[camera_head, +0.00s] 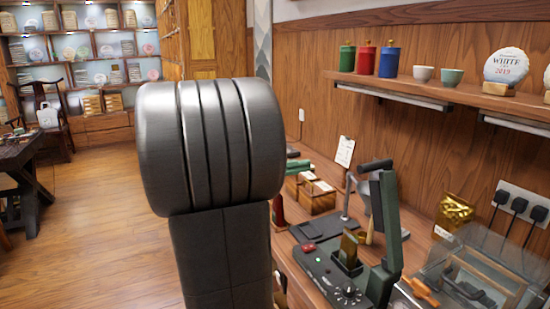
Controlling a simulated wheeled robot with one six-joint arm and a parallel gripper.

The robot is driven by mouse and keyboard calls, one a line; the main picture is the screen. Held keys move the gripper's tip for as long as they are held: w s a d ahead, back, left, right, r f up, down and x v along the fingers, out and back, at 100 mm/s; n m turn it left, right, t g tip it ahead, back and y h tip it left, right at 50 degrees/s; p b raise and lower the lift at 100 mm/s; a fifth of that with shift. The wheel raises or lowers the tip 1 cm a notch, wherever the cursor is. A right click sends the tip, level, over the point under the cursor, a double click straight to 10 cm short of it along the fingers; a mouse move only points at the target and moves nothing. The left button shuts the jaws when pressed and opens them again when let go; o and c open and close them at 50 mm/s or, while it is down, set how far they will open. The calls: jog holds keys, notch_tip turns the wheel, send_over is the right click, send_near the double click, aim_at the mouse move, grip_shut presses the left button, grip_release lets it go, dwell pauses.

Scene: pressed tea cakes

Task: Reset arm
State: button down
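My gripper is not in view. Large dark links of my own arm stand upright in the middle of the head view and hide part of the floor and the counter behind them. Where my gripper is, and whether it holds anything, does not show.
At right, a wooden counter (317,287) holds a dark green lever machine (385,235), a gold pouch (454,214) and a clear-lidded box (470,270). A wall shelf (440,91) carries canisters and cups. Left, a dark table (22,152); the wooden floor (95,225) is clear.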

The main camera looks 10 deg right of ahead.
jog(key=s+d+r+p, duration=0.1)
jog(key=s+d+p, duration=0.1)
jog(key=d, duration=0.9)
jog(key=shift+s+d+p, duration=0.15)
jog(key=shift+s+p, duration=0.25)
jog(key=shift+p, duration=0.5)
